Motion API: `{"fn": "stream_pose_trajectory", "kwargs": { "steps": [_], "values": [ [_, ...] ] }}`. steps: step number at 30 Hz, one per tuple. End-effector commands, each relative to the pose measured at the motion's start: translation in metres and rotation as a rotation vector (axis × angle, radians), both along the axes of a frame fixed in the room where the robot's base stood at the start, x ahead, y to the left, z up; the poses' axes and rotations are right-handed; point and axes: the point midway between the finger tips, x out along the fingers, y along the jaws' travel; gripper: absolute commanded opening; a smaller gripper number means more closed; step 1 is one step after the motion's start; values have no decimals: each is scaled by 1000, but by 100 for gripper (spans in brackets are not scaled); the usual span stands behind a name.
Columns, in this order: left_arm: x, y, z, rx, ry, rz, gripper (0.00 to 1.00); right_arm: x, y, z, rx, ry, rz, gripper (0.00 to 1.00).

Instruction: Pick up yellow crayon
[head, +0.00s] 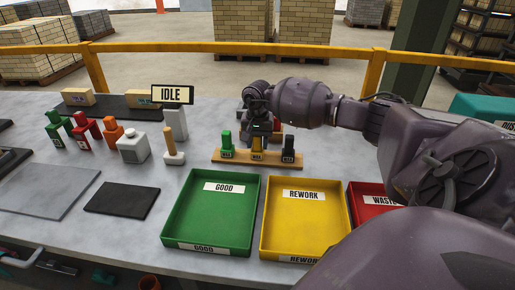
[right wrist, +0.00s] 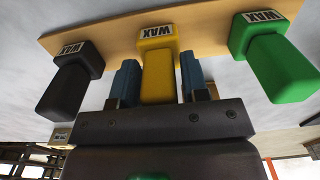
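The yellow crayon (right wrist: 158,75) stands upright in the middle of a wooden rack (head: 225,157), with a WAX label at its base. In the head view its yellow part (head: 257,144) shows just below my right gripper (head: 258,128). My left gripper is not seen.
Green GOOD (head: 167,222), yellow REWORK (head: 268,222) and red WASTE (head: 371,187) trays lie in front of the rack. Stamps (head: 88,132), a white block (head: 133,147), a wooden-handled tool (head: 172,148) and an IDLE sign (head: 172,94) stand left. A yellow rail (head: 225,48) runs behind.

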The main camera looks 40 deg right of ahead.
Motion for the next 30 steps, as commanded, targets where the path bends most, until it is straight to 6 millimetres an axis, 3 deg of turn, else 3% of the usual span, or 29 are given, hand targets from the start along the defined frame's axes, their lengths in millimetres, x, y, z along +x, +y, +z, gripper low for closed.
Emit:
{"fn": "stream_pose_trajectory", "kwargs": {
  "steps": [1, 6, 17, 23, 30],
  "values": [
    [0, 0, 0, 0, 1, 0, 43, 0, 0, 0, 0, 0, 0, 34],
    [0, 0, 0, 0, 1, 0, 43, 0, 0, 0, 0, 0, 0, 8],
    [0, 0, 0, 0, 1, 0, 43, 1, 0, 7, -1, -2, 1, 6],
    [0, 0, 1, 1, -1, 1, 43, 1, -1, 39, -3, -5, 1, 6],
    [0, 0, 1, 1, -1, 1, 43, 1, -1, 101, -2, -5, 1, 6]
  ]
}}
